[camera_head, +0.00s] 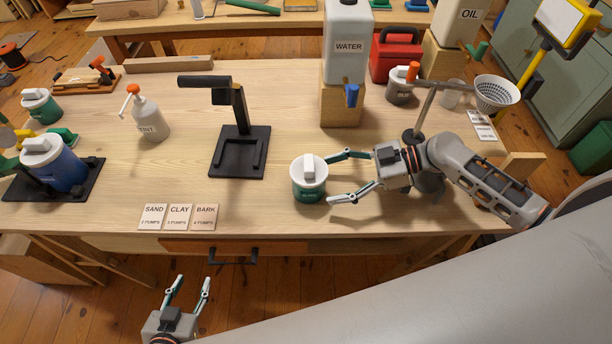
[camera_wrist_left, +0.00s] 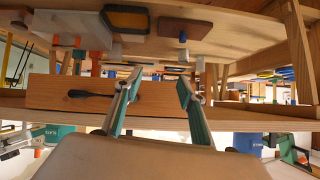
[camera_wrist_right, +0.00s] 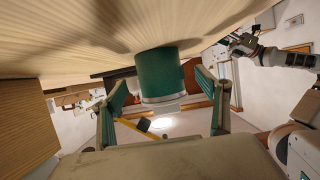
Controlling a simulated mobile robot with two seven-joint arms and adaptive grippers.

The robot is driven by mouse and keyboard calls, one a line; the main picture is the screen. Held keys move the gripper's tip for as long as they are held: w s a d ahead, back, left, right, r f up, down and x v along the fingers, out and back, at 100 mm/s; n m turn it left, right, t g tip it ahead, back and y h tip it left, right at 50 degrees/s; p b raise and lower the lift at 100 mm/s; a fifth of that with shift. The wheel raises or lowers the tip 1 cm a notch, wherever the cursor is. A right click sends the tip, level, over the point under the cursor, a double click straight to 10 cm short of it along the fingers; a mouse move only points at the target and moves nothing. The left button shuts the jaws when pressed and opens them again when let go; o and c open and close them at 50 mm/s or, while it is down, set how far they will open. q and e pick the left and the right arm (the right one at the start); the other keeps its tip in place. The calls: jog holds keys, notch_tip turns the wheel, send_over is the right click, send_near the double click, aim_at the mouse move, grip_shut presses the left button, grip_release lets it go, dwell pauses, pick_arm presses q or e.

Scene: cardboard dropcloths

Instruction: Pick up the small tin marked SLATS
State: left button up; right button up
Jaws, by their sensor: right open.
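A small green tin with a white lid (camera_head: 309,192) stands upright on the workbench, front of centre. Its label is too small to read, so I cannot tell if it says SLATS. My right gripper (camera_head: 341,178) is open, its fingers pointing at the tin from the right, with the tips close to its side. In the right wrist view the green tin (camera_wrist_right: 160,76) lies ahead between the spread fingers. Another green tin with a white lid (camera_head: 42,110) stands at the far left; its label is unreadable too. My left gripper (camera_head: 192,279) is open and empty, in front of the bench and below its top.
A black stand (camera_head: 240,150) is left of the tin, and a water container (camera_head: 348,50) sits on a wooden block behind. A metal post (camera_head: 418,120) with a funnel (camera_head: 495,92) stands behind my right arm. Label cards (camera_head: 179,217) lie at the front edge.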

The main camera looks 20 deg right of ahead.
aim_at(309, 182)
jog(key=shift+w+a+f, duration=0.15)
jog(key=shift+a, duration=0.75)
jog(key=p+x, duration=0.1)
jog(key=x, duration=0.3)
jog(key=shift+w+a+p, duration=0.2)
jog(key=shift+w+p, duration=0.05)
jog(key=shift+p, duration=0.15)
jog(key=shift+a, duration=0.2)
pick_arm(q)
notch_tip(309, 182, up, 2)
jog(key=shift+w+r, duration=0.1)
jog(key=shift+r, duration=0.05)
pick_arm(e)
jog(key=shift+w, duration=0.1)
jog(key=c, duration=1.4)
